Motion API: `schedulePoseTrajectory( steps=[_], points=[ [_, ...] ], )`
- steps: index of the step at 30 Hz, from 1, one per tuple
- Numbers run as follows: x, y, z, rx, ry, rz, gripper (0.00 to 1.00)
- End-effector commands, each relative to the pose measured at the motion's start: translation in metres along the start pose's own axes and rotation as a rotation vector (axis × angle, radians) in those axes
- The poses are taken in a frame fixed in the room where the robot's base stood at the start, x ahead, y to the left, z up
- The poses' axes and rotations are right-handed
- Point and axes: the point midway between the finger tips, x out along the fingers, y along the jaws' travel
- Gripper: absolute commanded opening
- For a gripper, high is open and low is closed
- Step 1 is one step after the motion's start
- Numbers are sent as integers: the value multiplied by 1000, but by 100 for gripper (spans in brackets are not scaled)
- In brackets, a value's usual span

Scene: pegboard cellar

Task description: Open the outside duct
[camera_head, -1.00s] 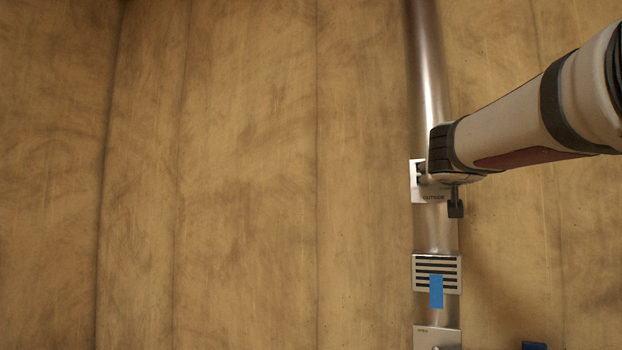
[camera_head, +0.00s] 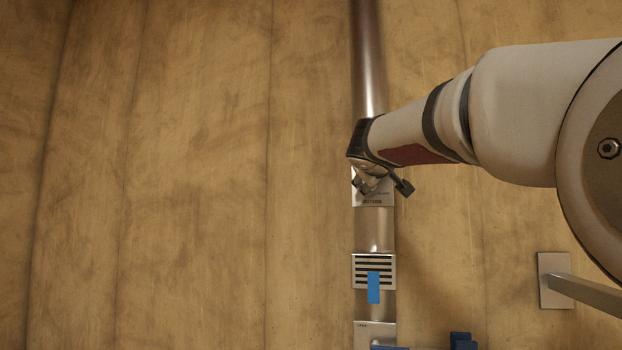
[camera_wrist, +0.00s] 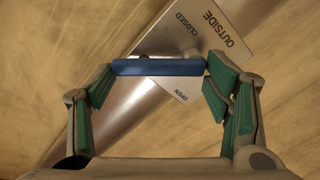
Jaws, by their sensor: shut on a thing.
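The outside duct is a shiny metal pipe (camera_head: 368,70) running up the wooden wall. Its white plate (camera_head: 373,198) is partly covered by my gripper (camera_head: 378,182). In the wrist view the plate (camera_wrist: 205,25) reads OUTSIDE, CLOSED and OPEN and looks slanted. A blue handle bar (camera_wrist: 157,68) spans the space between the green-padded fingers of my gripper (camera_wrist: 158,80), which is shut on it. The bar lies between the CLOSED and OPEN words in the picture, at a slant to the plate. The handle is hidden in the head view.
Below on the pipe is a slotted vent (camera_head: 359,272) with a blue strip (camera_head: 374,288). Under it is another plate (camera_head: 368,331) with blue parts at the bottom edge. A metal bracket plate (camera_head: 553,265) is at the right. The wall to the left is bare.

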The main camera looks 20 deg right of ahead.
Motion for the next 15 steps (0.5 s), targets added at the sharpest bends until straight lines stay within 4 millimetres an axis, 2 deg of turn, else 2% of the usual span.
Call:
schedulePoseTrajectory(
  steps=[15],
  points=[
    [0,-3,-15,-486,0,6,21]
  ],
)
